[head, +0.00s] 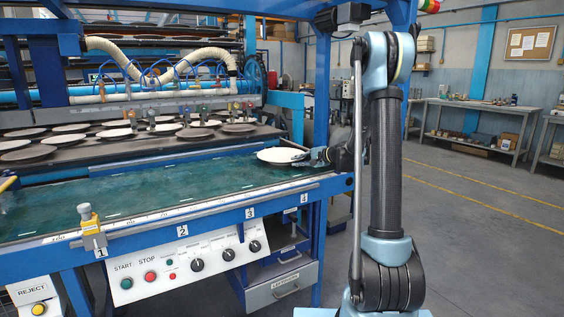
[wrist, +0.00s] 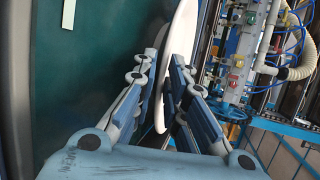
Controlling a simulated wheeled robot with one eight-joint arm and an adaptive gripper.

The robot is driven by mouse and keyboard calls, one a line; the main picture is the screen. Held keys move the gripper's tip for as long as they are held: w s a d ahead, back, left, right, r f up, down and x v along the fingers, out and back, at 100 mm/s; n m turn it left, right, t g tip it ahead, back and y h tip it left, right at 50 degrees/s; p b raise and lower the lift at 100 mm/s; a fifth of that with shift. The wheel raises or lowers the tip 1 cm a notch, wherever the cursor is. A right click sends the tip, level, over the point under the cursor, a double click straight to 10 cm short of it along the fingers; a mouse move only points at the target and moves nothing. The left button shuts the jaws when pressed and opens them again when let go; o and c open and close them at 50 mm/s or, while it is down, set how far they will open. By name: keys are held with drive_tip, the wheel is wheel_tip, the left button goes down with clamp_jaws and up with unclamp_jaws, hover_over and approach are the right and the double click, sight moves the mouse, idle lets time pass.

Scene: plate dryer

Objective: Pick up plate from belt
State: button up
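A white round plate (head: 281,155) is at the right end of the green belt (head: 150,187), lying about level. My gripper (head: 318,157) reaches its right rim from the side. In the wrist view the plate (wrist: 183,40) shows nearly edge-on, with its rim between the two fingers of my gripper (wrist: 168,68). The fingers converge toward the tips and appear closed on the rim, one on each face. The dark green belt (wrist: 75,75) lies to the left in that view. I cannot tell whether the plate touches the belt or is slightly above it.
Several other plates (head: 70,128) lie on the dark rack behind the belt, under suction fittings and hoses (head: 160,68). A blue post (head: 322,95) stands close to my arm. A control panel (head: 185,265) is at the front. The floor (head: 470,230) at right is clear.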

drive_tip(key=x, duration=0.3)
drive_tip(key=shift+s, duration=0.1)
clamp_jaws()
